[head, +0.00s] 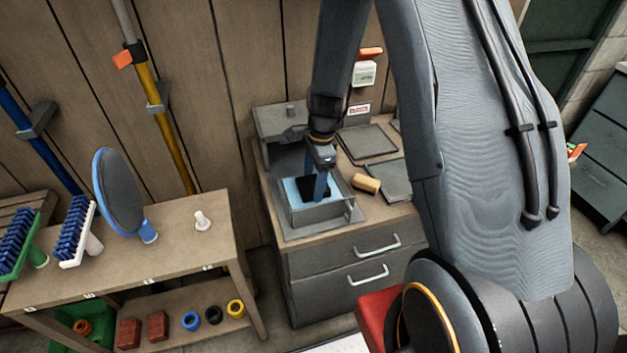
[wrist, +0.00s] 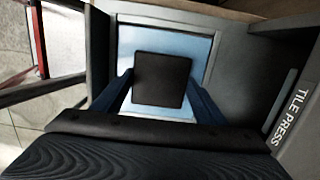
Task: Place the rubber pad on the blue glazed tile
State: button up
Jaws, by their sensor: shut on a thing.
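The rubber pad (wrist: 162,80) is a dark, nearly square piece. My gripper (wrist: 161,88) is shut on it, one blue finger at each side. The blue glazed tile (wrist: 146,40) is light blue and lies under the pad, inside the grey tile press (wrist: 250,75); its blue shows around the pad. I cannot tell whether the pad touches the tile. In the head view my gripper (head: 320,188) points down into the press, with the dark pad (head: 307,187) partly hidden by the fingers and the tile (head: 290,190) showing beside it.
The press has raised walls (head: 318,216) close around my gripper. A tan block (head: 366,183) and grey flat plates (head: 366,142) lie to its right on the drawer cabinet (head: 345,262). A wooden bench (head: 180,228) with brushes, a round blue-rimmed paddle (head: 119,190) and a white piece stands left.

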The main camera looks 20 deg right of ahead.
jog(key=shift+f, duration=0.1)
jog(key=o, duration=1.2)
notch_tip(320, 180, up, 11)
jog(key=d+b, duration=0.1)
jog(key=b, duration=0.2)
jog(key=s+r+n, duration=0.1)
jog(key=s+n, duration=0.4)
jog(key=n, duration=0.1)
jog(key=s+a+r+n+h, duration=0.1)
jog(key=s+n, duration=0.5)
jog(key=s+r+n+t, duration=0.1)
jog(key=s+n, duration=0.5)
jog(key=shift+s+a+r, duration=0.15)
jog(key=shift+a+r, duration=0.05)
jog(key=shift+r, duration=0.15)
